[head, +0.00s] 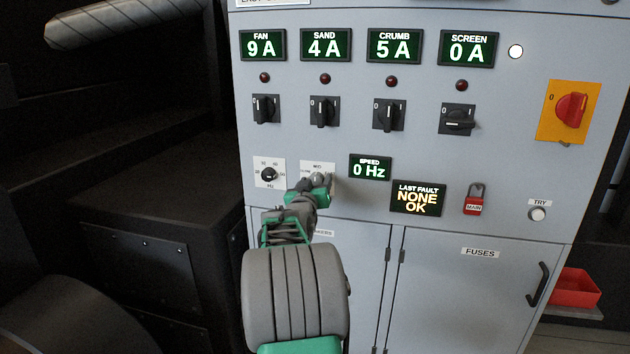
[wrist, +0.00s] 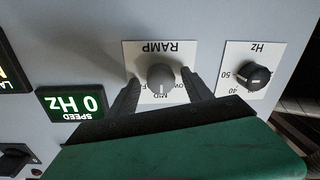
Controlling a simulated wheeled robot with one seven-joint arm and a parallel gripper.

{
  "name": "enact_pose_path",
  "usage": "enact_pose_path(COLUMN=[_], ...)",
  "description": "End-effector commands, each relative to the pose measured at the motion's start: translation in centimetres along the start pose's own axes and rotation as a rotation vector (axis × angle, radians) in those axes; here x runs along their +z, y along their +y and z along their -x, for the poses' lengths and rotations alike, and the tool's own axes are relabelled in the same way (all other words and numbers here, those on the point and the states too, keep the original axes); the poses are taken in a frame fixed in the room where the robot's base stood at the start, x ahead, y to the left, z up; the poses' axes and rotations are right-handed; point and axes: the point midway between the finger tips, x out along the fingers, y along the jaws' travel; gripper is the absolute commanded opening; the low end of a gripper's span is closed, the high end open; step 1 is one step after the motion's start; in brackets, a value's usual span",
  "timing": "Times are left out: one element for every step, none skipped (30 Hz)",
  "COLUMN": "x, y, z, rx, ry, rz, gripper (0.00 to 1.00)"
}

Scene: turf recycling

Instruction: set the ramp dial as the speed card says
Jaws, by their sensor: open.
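The ramp dial (wrist: 160,77) is a grey round knob on a white plate marked RAMP (wrist: 184,50), upside down in the wrist view. MID is printed at the plate's middle, with partly hidden words on both sides. I cannot clearly tell where the dial points. My gripper (wrist: 161,86) is open, with one dark finger on each side of the knob; I cannot tell if they touch it. In the head view my gripper (head: 313,189) covers most of the dial and plate. I see no speed card in either view.
A black Hz dial (head: 269,175) is beside the ramp plate. The speed display (head: 370,168) reads 0 Hz and the last fault display (head: 417,198) reads NONE OK. Above are several black switches, the screen switch (head: 458,120) turned differently.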

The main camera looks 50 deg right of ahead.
Motion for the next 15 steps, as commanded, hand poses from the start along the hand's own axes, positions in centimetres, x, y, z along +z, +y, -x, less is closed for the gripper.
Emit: enact_pose_path(x=[-0.03, -0.03, -0.02, -0.01, -0.01, 0.00, 0.00, 0.00, 0.00, 0.00, 0.00, 0.01, 0.00, 0.00, 0.00], y=[0.00, -0.01, -0.02, -0.03, -0.03, -0.04, -0.05, -0.05, -0.06, -0.06, -0.06, -0.07, -0.07, -0.07, -0.07], z=[-0.06, -0.05, -0.03, -0.02, -0.02, -0.01, -0.01, 0.00, 0.00, 0.01, 0.01, 0.01, 0.01, 0.02, 0.02], rx=[0.000, 0.000, 0.000, -0.001, -0.001, -0.001, -0.001, -0.001, -0.001, -0.001, -0.001, -0.001, -0.001, -0.001, -0.001], ry=[0.001, 0.001, 0.001, 0.000, 0.000, 0.000, 0.000, 0.000, 0.000, 0.000, 0.000, 0.000, 0.000, 0.000, 0.000], rz=[0.000, 0.000, 0.000, -0.001, -0.001, -0.001, -0.001, -0.001, -0.001, -0.001, -0.001, -0.001, -0.001, -0.001, -0.001], gripper=[0.59, 0.59, 0.59, 0.59, 0.59, 0.57, 0.55, 0.52, 0.49, 0.46, 0.44, 0.41, 0.38, 0.36, 0.32])
